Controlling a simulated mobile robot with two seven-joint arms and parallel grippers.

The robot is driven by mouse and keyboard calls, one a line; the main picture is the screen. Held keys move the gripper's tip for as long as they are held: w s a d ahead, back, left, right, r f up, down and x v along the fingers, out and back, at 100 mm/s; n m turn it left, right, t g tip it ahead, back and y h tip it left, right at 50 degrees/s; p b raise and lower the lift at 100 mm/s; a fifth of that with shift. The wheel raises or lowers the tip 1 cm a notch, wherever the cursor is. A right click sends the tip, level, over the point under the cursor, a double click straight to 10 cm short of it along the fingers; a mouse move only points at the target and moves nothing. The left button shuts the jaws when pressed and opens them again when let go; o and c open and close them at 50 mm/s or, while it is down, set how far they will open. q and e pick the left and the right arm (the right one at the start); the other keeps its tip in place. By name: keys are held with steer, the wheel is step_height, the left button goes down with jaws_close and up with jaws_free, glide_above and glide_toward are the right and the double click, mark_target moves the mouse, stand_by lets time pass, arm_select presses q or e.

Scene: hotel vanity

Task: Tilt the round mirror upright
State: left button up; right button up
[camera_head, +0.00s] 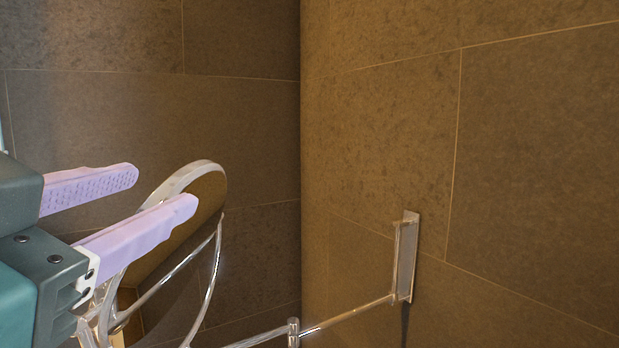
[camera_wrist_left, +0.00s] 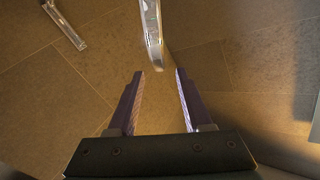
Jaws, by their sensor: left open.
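The round mirror has a shiny metal rim (camera_head: 205,168) and stands at the lower left of the head view, leaning rather than upright. Part of it is hidden behind my left gripper (camera_head: 167,190). The gripper is open, with two lilac fingers pointing right, close to the upper rim. In the left wrist view, the rim (camera_wrist_left: 152,35) shows nearly edge-on. Its near end lies just beyond the gap between the open fingertips (camera_wrist_left: 159,74). I cannot tell whether either finger touches it. My right gripper is in neither view.
A chrome arm (camera_head: 345,315) runs from the mirror to a wall bracket (camera_head: 407,258) on the right-hand wall. The bracket also shows at the upper left of the left wrist view (camera_wrist_left: 65,25). Brown tiled walls (camera_head: 530,170) meet in a corner behind. The space above the mirror is clear.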

mark_target(195, 178)
arm_select(q)
steer(key=w+p, duration=0.1)
steer(key=w, duration=0.1)
steer(key=w+p, duration=0.1)
steer(key=w, duration=0.1)
steer(key=w+p, duration=0.1)
steer(key=w, duration=0.1)
steer(key=shift+w+d+r, duration=0.15)
steer(key=shift+w+d, duration=0.15)
steer(key=shift+w, duration=0.1)
steer(key=shift+w+p, duration=0.3)
steer(key=shift+w, duration=0.35)
steer(key=shift+c, duration=0.2)
jaws_close()
steer(key=shift+f, duration=0.2)
